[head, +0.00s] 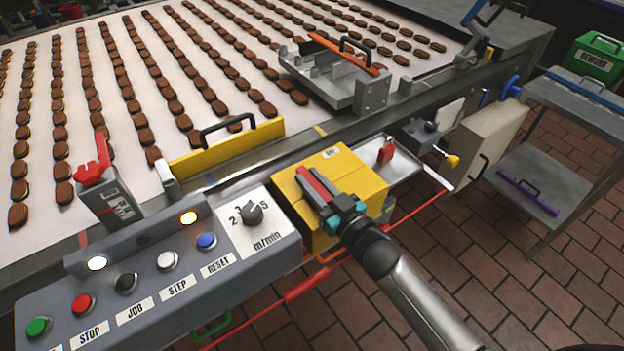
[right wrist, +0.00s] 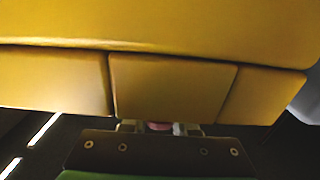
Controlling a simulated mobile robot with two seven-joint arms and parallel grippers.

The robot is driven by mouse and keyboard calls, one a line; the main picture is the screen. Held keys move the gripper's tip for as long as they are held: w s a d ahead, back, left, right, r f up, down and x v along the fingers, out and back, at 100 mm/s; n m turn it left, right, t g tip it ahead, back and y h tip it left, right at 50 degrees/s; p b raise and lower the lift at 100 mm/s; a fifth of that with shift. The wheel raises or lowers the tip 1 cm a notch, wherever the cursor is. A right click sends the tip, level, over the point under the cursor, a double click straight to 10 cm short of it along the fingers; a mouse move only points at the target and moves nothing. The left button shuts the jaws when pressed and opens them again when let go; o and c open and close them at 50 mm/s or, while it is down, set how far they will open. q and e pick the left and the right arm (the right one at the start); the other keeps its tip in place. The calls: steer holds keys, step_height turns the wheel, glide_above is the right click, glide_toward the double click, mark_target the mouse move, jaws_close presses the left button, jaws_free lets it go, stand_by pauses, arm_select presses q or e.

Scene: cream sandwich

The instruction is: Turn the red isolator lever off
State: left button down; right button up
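A red lever (head: 93,165) stands on a grey box (head: 112,207) with a small label, at the left beside the conveyor. It points up and looks like the isolator lever, but the label is too small to read. My left gripper is out of view.
A control panel (head: 225,280) with several buttons and a knob (head: 252,213) lies in front. A tray (head: 405,163) holds a red item (head: 386,152).

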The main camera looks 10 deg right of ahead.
jaws_close()
stand_by(0.9)
